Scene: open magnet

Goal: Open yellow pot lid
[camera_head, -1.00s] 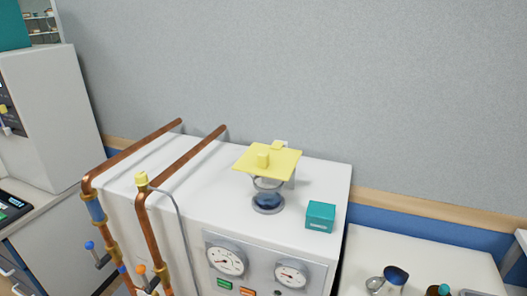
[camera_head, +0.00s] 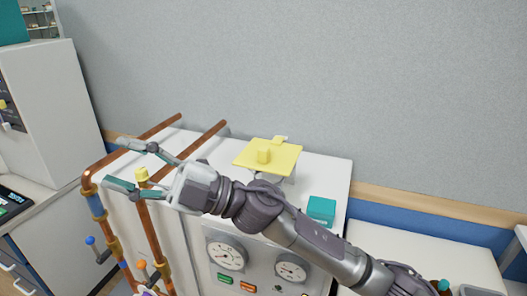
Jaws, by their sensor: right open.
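My left gripper is not in view.
Two copper pipes (camera_head: 197,141) run across the machine top. A yellow cap (camera_head: 141,173) sits near the right gripper's fingers. Gauges (camera_head: 226,256) are on the front. The wall is behind.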

